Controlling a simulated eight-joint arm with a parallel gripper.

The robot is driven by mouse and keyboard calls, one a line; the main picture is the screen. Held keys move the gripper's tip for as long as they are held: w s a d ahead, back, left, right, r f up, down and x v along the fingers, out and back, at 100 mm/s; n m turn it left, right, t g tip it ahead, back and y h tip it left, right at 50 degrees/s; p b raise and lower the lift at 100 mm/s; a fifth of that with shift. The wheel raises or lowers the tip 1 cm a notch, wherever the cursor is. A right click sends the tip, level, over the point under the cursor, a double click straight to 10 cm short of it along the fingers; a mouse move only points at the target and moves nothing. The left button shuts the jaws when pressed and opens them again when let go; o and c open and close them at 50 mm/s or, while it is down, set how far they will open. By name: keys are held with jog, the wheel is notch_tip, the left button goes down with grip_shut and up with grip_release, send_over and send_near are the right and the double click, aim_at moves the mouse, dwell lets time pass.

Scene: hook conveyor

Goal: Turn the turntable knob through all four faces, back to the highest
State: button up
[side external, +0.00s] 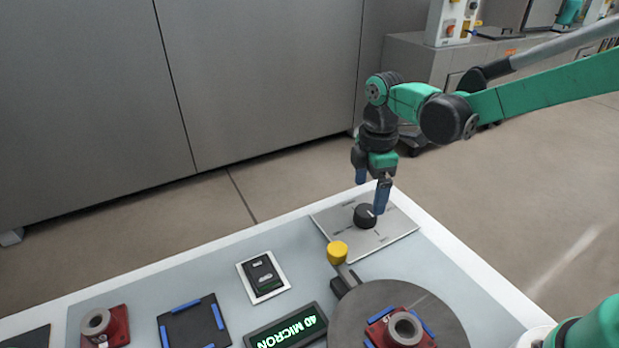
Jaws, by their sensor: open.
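The black knob (365,216) sits on a square metal plate (338,225) with markings around it, at the back right of the bench. A light pointer line shows on the knob. My gripper (371,195) points down at the knob with its blue-tipped fingers apart. One finger is in front of the knob's right side and the other is behind it to the upper left; I cannot tell whether either touches it. The round grey turntable (345,325) is at the front right and carries a red part with a grey ring (405,328) between blue strips.
A yellow knob on an arm (338,252) stands between the plate and the turntable. A black switch (263,274), a display reading "40 MICRON" (286,329), a black pad with blue strips (193,326) and another red ringed part (104,326) lie to the left.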

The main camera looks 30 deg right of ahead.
aim_at(366, 210)
jog(key=shift+f, duration=2.5)
jog(key=c, duration=1.3)
